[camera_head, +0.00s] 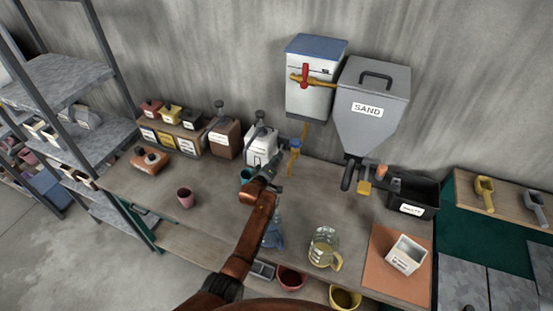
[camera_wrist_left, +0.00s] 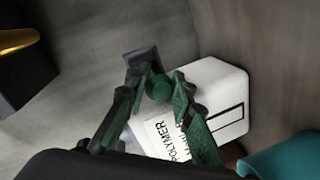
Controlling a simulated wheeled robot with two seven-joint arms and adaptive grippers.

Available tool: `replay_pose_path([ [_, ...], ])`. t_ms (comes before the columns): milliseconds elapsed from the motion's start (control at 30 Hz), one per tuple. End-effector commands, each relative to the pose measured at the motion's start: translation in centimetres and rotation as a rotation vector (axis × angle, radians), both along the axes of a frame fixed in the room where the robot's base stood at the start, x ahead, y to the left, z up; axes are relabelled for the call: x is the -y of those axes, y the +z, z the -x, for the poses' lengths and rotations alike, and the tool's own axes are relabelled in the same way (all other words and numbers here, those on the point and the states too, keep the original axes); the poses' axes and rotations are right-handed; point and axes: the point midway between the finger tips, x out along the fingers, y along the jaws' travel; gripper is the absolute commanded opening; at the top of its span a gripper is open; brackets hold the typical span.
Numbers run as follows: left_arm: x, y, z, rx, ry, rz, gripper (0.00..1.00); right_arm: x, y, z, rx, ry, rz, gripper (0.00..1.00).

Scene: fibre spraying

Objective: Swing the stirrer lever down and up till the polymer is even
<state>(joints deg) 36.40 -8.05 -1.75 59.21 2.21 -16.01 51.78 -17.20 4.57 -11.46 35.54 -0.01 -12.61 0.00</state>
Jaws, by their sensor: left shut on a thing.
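The white polymer box (camera_head: 262,146) stands on the bench against the wall, with a dark knob on top. My left gripper (camera_head: 266,174) is at its front, low down. In the left wrist view the box (camera_wrist_left: 222,92) shows its POLYMER label partly covered by a finger. My left gripper (camera_wrist_left: 155,82) is shut there on a round green-tinted knob (camera_wrist_left: 158,88), apparently the stirrer lever's end; the rest of the lever is mostly hidden. The polymer inside the box cannot be seen. My right gripper is not in view.
A teal cup (camera_head: 246,175) stands close by the gripper. A brown box (camera_head: 224,138) is left of the polymer box. The sand hopper (camera_head: 372,105) hangs on the right. A glass jug (camera_head: 323,247) and a pink cup (camera_head: 185,197) stand on the bench.

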Motion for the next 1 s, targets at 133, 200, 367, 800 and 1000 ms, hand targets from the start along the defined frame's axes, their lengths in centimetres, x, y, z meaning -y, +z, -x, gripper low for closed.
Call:
replay_pose_path([
  [133,-0.25,-0.89,0.20,-0.016,0.002,-0.002,0.00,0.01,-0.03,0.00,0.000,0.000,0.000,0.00],
  [200,-0.25,-0.90,0.21,-0.016,0.002,-0.002,0.00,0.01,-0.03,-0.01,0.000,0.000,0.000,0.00],
  [367,-0.25,-0.81,0.19,-0.014,0.003,-0.002,0.29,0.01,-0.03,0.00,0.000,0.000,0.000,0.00],
  [800,-0.01,-0.16,0.03,-0.004,0.000,0.000,0.40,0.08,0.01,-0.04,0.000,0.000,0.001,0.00],
  [1000,-0.22,-0.03,0.60,-0.001,0.001,0.001,0.40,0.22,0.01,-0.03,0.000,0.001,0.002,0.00],
])
